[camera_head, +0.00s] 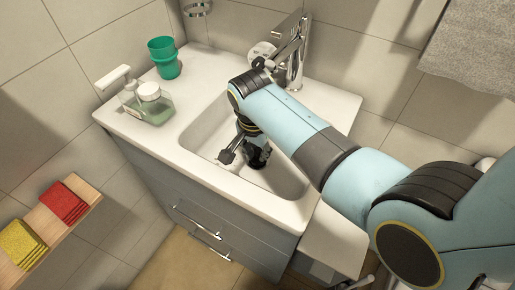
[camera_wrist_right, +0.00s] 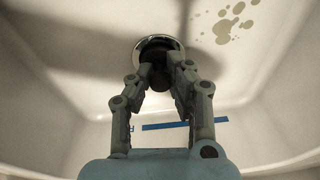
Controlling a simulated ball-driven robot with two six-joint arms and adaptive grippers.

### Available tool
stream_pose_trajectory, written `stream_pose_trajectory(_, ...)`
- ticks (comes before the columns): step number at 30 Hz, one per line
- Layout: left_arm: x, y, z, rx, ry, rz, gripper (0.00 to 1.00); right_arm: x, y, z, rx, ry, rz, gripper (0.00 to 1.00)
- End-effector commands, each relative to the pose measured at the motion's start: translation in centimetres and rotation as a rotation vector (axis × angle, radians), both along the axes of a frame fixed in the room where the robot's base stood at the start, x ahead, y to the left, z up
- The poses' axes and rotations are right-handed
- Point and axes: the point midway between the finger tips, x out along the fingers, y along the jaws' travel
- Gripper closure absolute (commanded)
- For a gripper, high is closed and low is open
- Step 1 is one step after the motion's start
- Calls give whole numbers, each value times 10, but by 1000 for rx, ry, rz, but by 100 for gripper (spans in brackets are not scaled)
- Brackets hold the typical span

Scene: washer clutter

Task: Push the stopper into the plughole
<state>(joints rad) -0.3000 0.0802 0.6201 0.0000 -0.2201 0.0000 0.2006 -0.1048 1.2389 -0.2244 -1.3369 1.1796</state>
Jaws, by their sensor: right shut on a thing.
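My right gripper (camera_head: 257,160) reaches down into the white sink basin (camera_head: 208,137), near its bottom. In the right wrist view the gripper (camera_wrist_right: 161,80) has its fingers drawn together on a dark stopper (camera_wrist_right: 157,44). The stopper is at the plughole, whose shiny metal rim (camera_wrist_right: 179,45) shows around it. I cannot tell how deep the stopper sits, as the fingers cover part of it. In the head view the stopper and plughole are largely hidden by the gripper. My left gripper is not in view.
A chrome tap (camera_head: 293,55) stands behind the basin, close to my right arm. A green cup (camera_head: 164,58) and a soap dispenser (camera_head: 152,106) stand on the left rim. Brownish stains (camera_wrist_right: 233,24) mark the basin. Red cloths (camera_head: 63,203) and yellow cloths (camera_head: 21,243) lie at left.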

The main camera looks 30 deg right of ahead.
Motion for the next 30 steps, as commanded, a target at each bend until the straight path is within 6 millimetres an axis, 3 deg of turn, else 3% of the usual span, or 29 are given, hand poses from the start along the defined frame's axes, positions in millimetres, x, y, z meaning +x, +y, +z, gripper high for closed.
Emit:
stream_pose_trajectory(24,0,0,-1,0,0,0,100,1,0,-8,0,-1,0,100)
stream_pose_trajectory(25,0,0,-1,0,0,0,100,0,0,-8,0,-1,0,82)
stream_pose_trajectory(30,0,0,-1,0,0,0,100,1,0,-8,0,-1,0,60)
